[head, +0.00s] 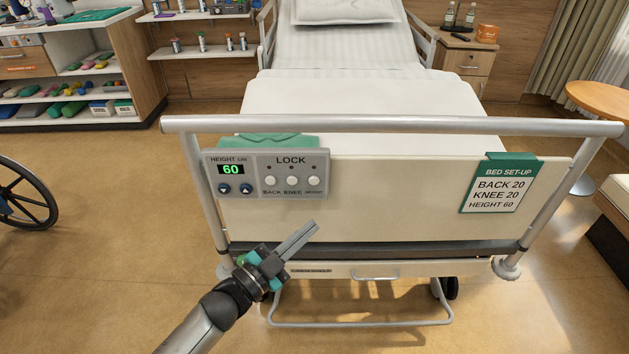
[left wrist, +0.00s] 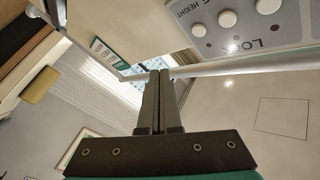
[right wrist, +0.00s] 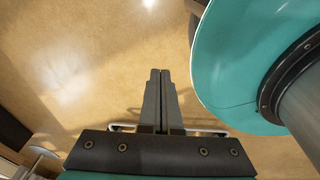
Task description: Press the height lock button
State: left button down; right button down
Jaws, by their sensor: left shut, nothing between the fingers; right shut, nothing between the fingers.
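The control panel (head: 240,160) hangs on the left of the bed's footboard. Its LOCK part has three round white buttons marked BACK, KNEE and HEIGHT. The height lock button (head: 314,181) is the rightmost; in the left wrist view it is the leftmost button (left wrist: 198,30). A small dark dot sits above each button. The green display (head: 231,169) reads 60. My left gripper (head: 312,226) is shut and empty, its tips below the height lock button and apart from the panel. My right gripper (right wrist: 160,72) is shut and empty over the floor, outside the head view.
A grey rail (head: 400,124) runs above the panel. A BED SET-UP card (head: 499,184) on the footboard's right reads BACK 20, KNEE 20, HEIGHT 60. Below are a drawer handle (head: 375,277) and a low frame bar (head: 360,323). A wheelchair wheel (head: 22,195) stands at left. Floor between is clear.

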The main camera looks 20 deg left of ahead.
aim_at(314, 180)
pick_arm(q)
jog(key=shift+d+r+m+h, duration=0.3)
jog(key=shift+r+h, duration=0.1)
jog(key=shift+r, duration=0.45)
pick_arm(e)
jog(key=shift+a, duration=0.2)
jog(key=shift+w, duration=0.1)
